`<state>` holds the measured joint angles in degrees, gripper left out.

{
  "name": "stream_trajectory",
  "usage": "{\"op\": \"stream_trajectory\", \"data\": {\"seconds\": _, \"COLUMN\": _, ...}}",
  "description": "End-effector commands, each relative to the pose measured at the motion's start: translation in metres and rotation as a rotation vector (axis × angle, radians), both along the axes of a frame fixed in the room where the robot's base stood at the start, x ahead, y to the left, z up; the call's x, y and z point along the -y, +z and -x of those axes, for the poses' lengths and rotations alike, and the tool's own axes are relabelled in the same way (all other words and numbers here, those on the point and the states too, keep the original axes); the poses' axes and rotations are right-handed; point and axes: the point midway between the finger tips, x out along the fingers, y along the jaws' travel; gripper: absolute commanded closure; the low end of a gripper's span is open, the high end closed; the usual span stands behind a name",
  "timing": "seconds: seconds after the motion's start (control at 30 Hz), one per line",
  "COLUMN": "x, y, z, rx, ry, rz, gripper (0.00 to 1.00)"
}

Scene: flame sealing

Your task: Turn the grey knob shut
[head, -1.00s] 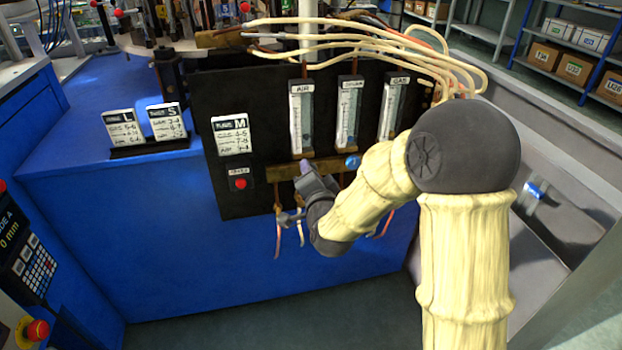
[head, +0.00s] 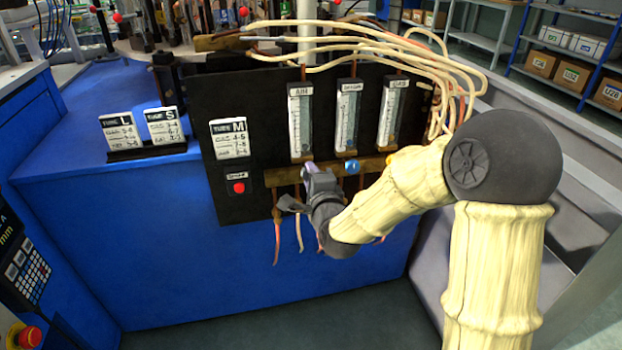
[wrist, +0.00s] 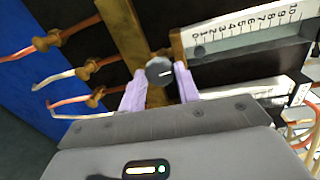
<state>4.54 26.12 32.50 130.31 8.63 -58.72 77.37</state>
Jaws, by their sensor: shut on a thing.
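The grey knob (wrist: 159,71) is a dark round knob with a short white mark on its face. In the wrist view it sits between the two pale purple fingertips of my gripper (wrist: 160,84), which is shut on it. In the head view my gripper (head: 311,172) is at the brass bar (head: 284,177), below the left flowmeter (head: 300,120), and hides the grey knob. The knob is still on its brass fitting.
A blue knob (head: 352,166) is close to the right of my gripper. A red button (head: 239,187) is to the left. Thin hoses (head: 276,243) hang below the bar.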

Motion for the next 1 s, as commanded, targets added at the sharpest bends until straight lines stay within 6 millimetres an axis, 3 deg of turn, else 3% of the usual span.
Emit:
{"op": "stream_trajectory", "data": {"seconds": 0.37, "x": 0.0013, "y": -0.0023, "z": 0.0002, "rx": -0.007, "ry": -0.002, "rz": -0.004, "gripper": 0.91}}
{"op": "stream_trajectory", "data": {"seconds": 0.4, "x": 0.0013, "y": -0.0022, "z": 0.0002, "rx": -0.007, "ry": -0.002, "rz": -0.004, "gripper": 0.62}}
{"op": "stream_trajectory", "data": {"seconds": 0.5, "x": 0.0011, "y": -0.0019, "z": 0.0003, "rx": -0.006, "ry": -0.002, "rz": -0.004, "gripper": 0.46}}
{"op": "stream_trajectory", "data": {"seconds": 1.0, "x": 0.0057, "y": 0.0014, "z": 0.0069, "rx": -0.002, "ry": 0.0, "rz": -0.003, "gripper": 0.46}}
